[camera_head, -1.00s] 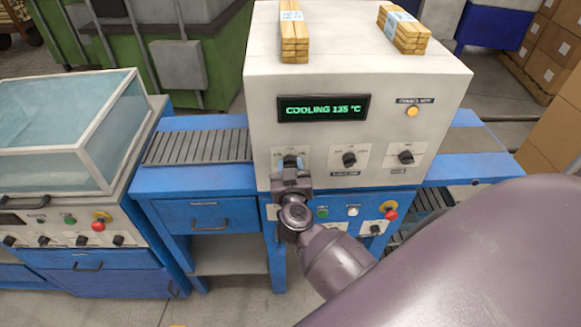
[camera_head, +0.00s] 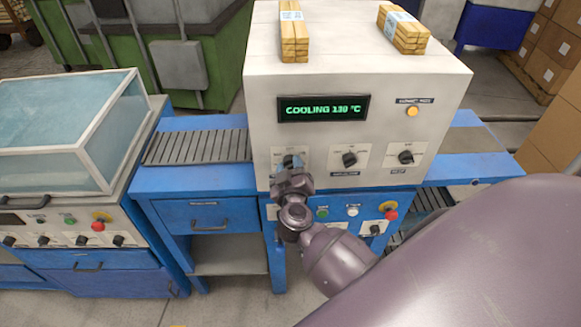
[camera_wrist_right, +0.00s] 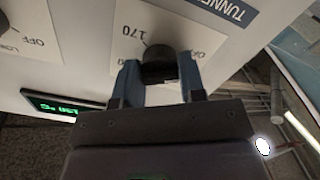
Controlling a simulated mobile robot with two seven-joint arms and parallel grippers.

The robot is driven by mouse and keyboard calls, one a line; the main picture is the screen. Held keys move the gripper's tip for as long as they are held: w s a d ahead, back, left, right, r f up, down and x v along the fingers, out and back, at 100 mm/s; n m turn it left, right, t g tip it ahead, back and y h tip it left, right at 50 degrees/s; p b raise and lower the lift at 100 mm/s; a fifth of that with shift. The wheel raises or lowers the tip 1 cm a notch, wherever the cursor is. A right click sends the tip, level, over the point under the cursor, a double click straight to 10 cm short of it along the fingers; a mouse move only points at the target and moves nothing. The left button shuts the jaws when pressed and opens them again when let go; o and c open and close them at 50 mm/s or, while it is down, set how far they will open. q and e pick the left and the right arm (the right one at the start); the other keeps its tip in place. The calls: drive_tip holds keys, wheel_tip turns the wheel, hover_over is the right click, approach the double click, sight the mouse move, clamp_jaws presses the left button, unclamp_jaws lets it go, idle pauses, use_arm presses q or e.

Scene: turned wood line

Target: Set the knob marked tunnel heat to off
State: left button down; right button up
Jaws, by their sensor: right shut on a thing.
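The tunnel heat knob (camera_wrist_right: 158,64) is dark and round, on a white scale plate (camera_wrist_right: 146,22) whose blue label begins "TUNNEL". It is the leftmost of three knobs on the white machine (camera_head: 262,105). My right gripper (camera_wrist_right: 160,80) is shut on this knob, one finger on each side. In the head view the gripper (camera_head: 290,170) covers most of the knob. A "170" mark shows left of the knob in the wrist view; the other marks are partly hidden. I cannot tell where the knob points. The green display (camera_head: 323,108) reads COOLING, about 130 °C. My left gripper is not in view.
Two more knobs, the middle (camera_head: 349,159) and the right (camera_head: 406,157), sit on the same panel. Below are a green button (camera_head: 322,213), a white button (camera_head: 352,211) and a red stop button (camera_head: 390,210). Wood bundles (camera_head: 294,36) lie on top.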

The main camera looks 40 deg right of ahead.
drive_tip(key=o, duration=0.9)
drive_tip(key=v, duration=1.1)
drive_tip(key=shift+d, duration=0.1)
